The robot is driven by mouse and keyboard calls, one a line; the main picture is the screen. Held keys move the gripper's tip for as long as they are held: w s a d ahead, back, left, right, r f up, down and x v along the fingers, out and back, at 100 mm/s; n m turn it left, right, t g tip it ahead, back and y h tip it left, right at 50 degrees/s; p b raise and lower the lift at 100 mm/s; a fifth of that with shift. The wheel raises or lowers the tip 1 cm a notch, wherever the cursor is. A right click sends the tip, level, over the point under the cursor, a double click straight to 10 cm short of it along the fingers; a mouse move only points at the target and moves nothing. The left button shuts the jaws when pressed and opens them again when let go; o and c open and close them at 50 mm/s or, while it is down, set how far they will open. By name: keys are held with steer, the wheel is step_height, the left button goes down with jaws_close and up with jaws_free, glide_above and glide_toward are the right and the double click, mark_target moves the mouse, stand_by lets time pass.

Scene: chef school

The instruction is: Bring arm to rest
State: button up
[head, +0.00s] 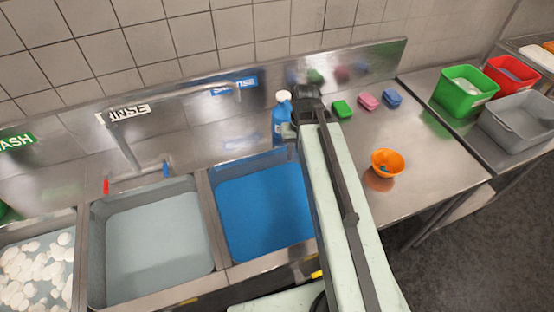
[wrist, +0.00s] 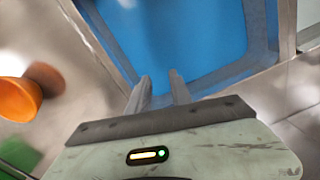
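My arm stretches from the bottom of the head view up towards the back wall, over the counter just right of the blue-filled sink (head: 262,208). My gripper (wrist: 159,78) shows in the wrist view with its two fingers apart and nothing between them. The same sink (wrist: 185,35) lies beyond the fingertips there. In the head view the arm's far end hides the fingers. A blue bottle with a white cap (head: 279,125) stands beside the arm's far end, partly covered by it; I cannot tell if they touch.
An orange bowl (head: 387,162) sits on the counter right of my arm. Green (head: 343,108), pink (head: 368,100) and blue (head: 392,97) sponges lie behind it. Green (head: 463,95), red (head: 511,76) and grey (head: 520,122) bins stand at right. A faucet (head: 125,145) rises over the middle sink (head: 155,240).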

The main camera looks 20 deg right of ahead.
steer(key=s+a+n, duration=0.1)
steer(key=a, duration=0.6)
steer(key=shift+a+n+h, duration=0.15)
steer(key=shift+n+h, duration=0.15)
steer(key=shift+f, duration=0.1)
step_height(320, 180, down, 7)
steer(key=b, duration=0.6)
steer(key=shift+b, duration=0.4)
